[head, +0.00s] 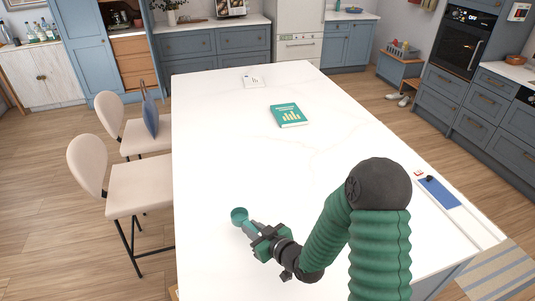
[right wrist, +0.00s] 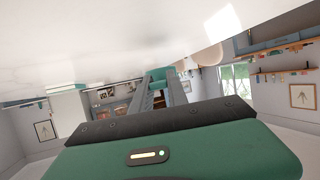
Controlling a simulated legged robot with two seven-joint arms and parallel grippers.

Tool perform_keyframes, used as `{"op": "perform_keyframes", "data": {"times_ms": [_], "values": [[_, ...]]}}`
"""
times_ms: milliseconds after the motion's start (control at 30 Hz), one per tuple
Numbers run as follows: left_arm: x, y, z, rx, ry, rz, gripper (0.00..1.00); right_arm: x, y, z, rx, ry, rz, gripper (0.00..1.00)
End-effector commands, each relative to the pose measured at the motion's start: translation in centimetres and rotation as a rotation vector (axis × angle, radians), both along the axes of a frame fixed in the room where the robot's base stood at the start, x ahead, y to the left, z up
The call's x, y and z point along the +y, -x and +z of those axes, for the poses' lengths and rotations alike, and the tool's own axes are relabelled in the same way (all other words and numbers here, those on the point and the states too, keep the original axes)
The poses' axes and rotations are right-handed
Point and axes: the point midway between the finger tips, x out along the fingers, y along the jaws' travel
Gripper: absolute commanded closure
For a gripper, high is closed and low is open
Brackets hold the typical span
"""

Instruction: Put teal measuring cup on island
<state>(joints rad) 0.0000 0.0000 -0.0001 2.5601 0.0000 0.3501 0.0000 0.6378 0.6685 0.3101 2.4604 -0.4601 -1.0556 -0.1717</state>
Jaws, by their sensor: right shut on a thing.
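The teal measuring cup (head: 239,215) is at the tip of my right gripper (head: 249,229), over the near left part of the white island (head: 230,130). The right gripper is shut on the cup. In the right wrist view the teal cup (right wrist: 159,76) shows between the ends of the two grey fingers (right wrist: 158,92), with the white island top (right wrist: 100,35) close by. I cannot tell whether the cup touches the island top. My left gripper is not in view.
A green book (head: 288,115) and a white card (head: 253,81) lie farther back on the island. A blue item (head: 440,192) lies near its right edge. Two cream chairs (head: 140,188) stand along the left side. The island's middle is clear.

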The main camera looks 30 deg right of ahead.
Motion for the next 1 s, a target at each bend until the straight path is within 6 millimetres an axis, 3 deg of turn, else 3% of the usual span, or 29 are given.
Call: {"op": "perform_keyframes", "data": {"times_ms": [500, 700, 833, 1000], "values": [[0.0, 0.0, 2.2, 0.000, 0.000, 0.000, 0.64, -5.5, -11.4, -0.9, -0.003, 0.000, -0.003, 1.00], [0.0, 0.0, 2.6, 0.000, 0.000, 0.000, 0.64, -6.5, -13.5, -1.4, 0.000, 0.000, -0.002, 1.00], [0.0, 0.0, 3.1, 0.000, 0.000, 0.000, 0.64, -6.4, -13.4, -4.1, 0.002, -0.003, -0.002, 1.00], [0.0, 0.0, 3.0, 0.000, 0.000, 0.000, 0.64, -6.4, -13.4, -4.8, -0.001, 0.001, -0.001, 1.00]]}}
